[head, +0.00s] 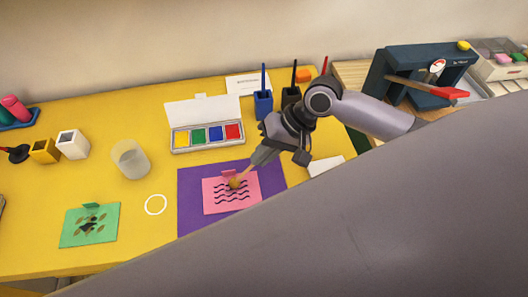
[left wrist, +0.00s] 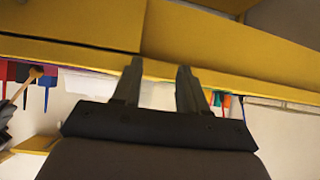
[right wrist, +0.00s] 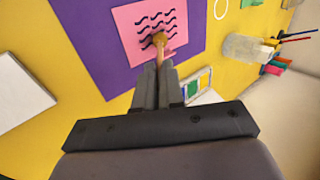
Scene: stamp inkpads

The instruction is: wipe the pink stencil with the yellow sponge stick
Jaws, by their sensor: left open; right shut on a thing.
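The pink stencil (head: 222,201), with wavy black lines, lies on the purple mat (head: 191,206) in the head view. It also shows near the top of the right wrist view (right wrist: 128,24). My right gripper (head: 260,158) is shut on the yellow sponge stick (head: 244,172). The stick points down and its yellow sponge tip (right wrist: 159,39) is over the stencil and seems to touch it. My left gripper (left wrist: 157,78) is open and empty in the left wrist view, away from the stencil. It does not show in the head view.
An open paint box (head: 206,146) with several colours stands behind the mat. A clear cup (head: 130,160), a white ring (head: 155,205) and a green stencil (head: 77,237) are to the left. Blue (head: 263,104) and black holders stand at the back. A dark press (head: 400,68) is at the right.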

